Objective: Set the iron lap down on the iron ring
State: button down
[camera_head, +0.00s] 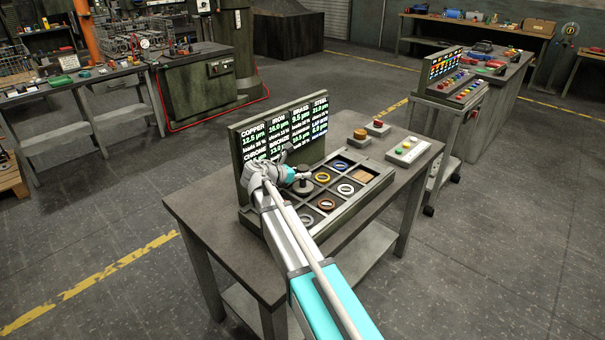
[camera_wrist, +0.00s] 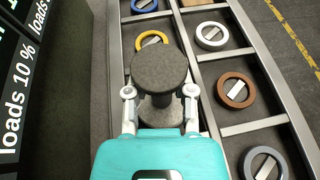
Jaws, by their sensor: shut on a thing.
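The lap is a dark grey spool-shaped piece with a round top (camera_wrist: 160,70), and it also shows in the head view (camera_head: 303,187). My gripper (camera_wrist: 160,92) is shut on its narrow waist; the lap stays upright over the tray's left row. The head view (camera_head: 288,176) shows my gripper there too. A grey ring (camera_wrist: 264,164) lies in a compartment at lower right in the wrist view, and in the head view (camera_head: 306,220). I cannot tell whether it is the iron one. The lap hides what lies beneath it, and I cannot tell whether it touches anything.
The tray (camera_wrist: 253,126) also holds blue (camera_wrist: 144,5), yellow (camera_wrist: 152,39), white (camera_wrist: 212,35) and brown (camera_wrist: 236,90) rings, several with pale tags. A lettered board (camera_head: 284,135) stands behind the tray. A button box (camera_head: 407,151) sits at the table's right.

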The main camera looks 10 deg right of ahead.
jog(key=shift+f, duration=0.15)
jog(key=shift+c, duration=1.9)
grip_release()
